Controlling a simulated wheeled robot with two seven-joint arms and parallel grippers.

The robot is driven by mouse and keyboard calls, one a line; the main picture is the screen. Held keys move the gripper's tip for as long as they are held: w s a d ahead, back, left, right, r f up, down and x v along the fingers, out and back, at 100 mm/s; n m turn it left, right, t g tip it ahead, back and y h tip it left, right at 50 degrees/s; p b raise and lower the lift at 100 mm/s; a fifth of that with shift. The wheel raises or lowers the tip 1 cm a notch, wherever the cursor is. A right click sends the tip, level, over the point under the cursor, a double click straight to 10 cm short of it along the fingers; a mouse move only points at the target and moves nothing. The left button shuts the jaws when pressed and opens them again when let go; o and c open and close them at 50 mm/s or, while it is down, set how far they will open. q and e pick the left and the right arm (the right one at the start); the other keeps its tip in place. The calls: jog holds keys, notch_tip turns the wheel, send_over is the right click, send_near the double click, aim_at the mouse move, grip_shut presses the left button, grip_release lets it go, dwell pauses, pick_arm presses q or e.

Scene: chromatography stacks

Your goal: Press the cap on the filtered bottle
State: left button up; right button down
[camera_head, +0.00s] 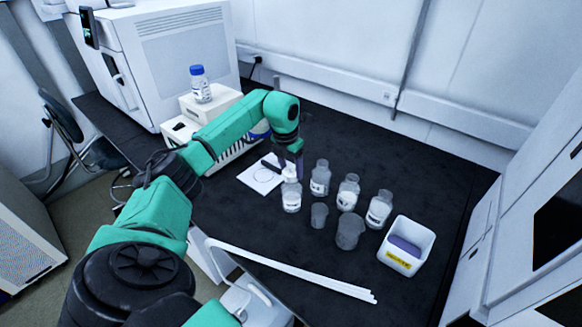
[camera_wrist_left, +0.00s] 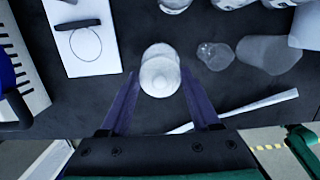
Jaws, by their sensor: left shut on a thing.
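My left gripper (camera_head: 290,170) points down over a clear bottle (camera_head: 291,198) with a white label, which stands upright on the black bench. The fingers are shut on a white cap (camera_head: 289,174) at the bottle's mouth. In the left wrist view the cap (camera_wrist_left: 160,75) shows from above as a pale round shape between the purple fingers of the left gripper (camera_wrist_left: 158,92). It hides most of the bottle, and I cannot tell whether the cap is fully seated. My right gripper is not in view.
Three open bottles (camera_head: 348,193) stand to the right, with two grey cups (camera_head: 349,232) in front. A white bin (camera_head: 408,247) is further right. White rods (camera_head: 290,268) lie near the front edge. A marked sheet (camera_head: 258,178) lies left. A blue-capped bottle (camera_head: 201,88) stands behind on a box.

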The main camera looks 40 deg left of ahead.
pick_arm(q)
jog(key=shift+r+p, duration=0.1)
jog(key=shift+p, duration=0.3)
dwell(0.7)
jog(key=shift+f, duration=0.25)
dwell(0.5)
dwell(0.4)
dwell(0.3)
jog(key=o, duration=1.4)
